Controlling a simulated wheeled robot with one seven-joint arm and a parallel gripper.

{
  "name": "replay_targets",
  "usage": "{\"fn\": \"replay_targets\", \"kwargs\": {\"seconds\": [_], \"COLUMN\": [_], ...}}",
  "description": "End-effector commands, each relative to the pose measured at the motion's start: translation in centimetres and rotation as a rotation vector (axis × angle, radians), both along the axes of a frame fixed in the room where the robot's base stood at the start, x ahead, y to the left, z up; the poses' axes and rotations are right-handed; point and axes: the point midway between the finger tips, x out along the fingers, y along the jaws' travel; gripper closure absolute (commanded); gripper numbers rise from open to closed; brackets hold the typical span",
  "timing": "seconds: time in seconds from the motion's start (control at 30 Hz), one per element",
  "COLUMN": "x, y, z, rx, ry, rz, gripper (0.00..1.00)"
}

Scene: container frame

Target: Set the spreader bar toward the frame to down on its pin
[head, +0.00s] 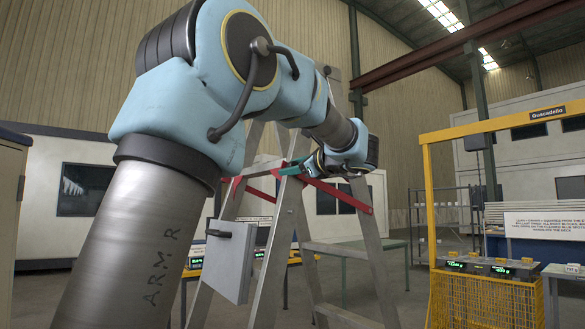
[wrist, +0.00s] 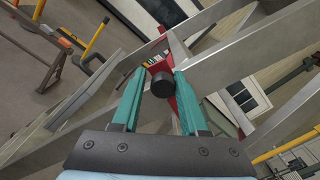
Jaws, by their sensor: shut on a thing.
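A grey metal stepladder (head: 272,262) stands with its legs spread, and red spreader bars cross between its legs. One red bar (head: 335,193) runs down to the right from my gripper to the right leg. Another red piece (head: 262,193) shows at the left. My gripper (head: 291,168) is at the ladder's upper part, among the legs. In the wrist view its teal fingers (wrist: 160,82) are closed about a black round knob (wrist: 162,86), with a red bar (wrist: 186,105) just behind. The pin and the bar's seating on it cannot be made out.
A yellow frame (head: 428,190) with a mesh basket (head: 482,302) stands at the right. Tables with small displays stand behind the ladder. Ladder rails lie close around my gripper.

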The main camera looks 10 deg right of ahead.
Motion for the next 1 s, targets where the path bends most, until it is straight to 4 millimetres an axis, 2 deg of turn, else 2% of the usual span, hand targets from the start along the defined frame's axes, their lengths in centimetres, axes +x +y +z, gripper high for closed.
{"fn": "replay_targets", "kwargs": {"seconds": [0.03, 0.2, 0.3, 1.0], "x": [-0.01, -0.02, -0.02, -0.02], "y": [-0.08, -0.11, -0.12, -0.23], "z": [-0.01, -0.02, -0.02, -0.04], "rx": [0.0, 0.0, 0.0, 0.001], "ry": [0.0, 0.0, 0.0, 0.001], "rz": [-0.001, -0.003, -0.003, -0.006], "gripper": [0.73, 0.92, 1.0, 1.0]}}
